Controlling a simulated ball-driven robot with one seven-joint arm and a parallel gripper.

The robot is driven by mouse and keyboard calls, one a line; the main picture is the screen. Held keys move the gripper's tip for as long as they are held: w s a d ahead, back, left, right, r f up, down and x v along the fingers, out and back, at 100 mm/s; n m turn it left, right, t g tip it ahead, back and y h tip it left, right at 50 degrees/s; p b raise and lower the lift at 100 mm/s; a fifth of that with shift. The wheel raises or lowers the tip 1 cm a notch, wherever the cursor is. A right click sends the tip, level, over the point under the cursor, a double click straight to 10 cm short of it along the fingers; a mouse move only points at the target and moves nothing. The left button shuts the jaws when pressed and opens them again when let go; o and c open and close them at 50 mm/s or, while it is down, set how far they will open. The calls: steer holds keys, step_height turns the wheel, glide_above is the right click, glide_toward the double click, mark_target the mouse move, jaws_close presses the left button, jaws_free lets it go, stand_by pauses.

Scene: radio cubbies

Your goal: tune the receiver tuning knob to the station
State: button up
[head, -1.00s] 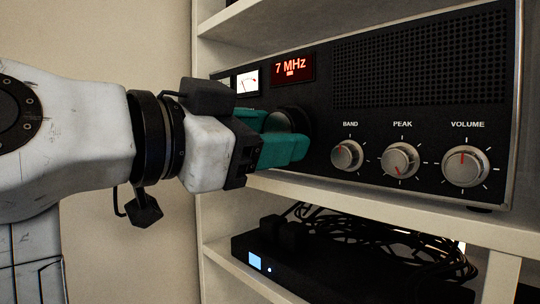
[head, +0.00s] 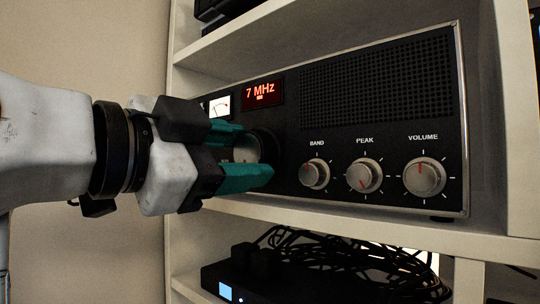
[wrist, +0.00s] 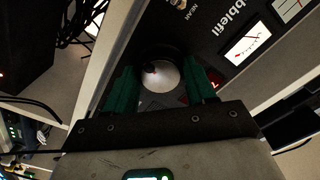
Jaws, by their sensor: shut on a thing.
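The black receiver (head: 385,190) sits on a white shelf, its red display (head: 262,92) reading 7 MHz. A white needle meter (head: 220,106) is left of the display. The tuning knob (head: 246,149) has a silver face and dark rim; it is partly hidden by my fingers. My gripper (head: 254,155) has its teal fingers on opposite sides of the knob and is shut on it. In the wrist view the knob (wrist: 160,77) lies between both fingers, with a short red mark near its upper left.
The band knob (head: 314,174), peak knob (head: 364,175) and volume knob (head: 424,178) stand to the right of my fingers. The shelf edge (head: 340,217) runs just below my gripper. A black box (head: 300,284) with tangled cables is on the shelf below.

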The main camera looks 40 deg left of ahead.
steer(key=o, duration=1)
steer(key=s, duration=0.3)
steer(key=s+b, duration=0.1)
steer(key=s, duration=0.3)
steer(key=s+a+b, duration=0.1)
steer(key=s, duration=0.2)
steer(key=shift+s, duration=0.4)
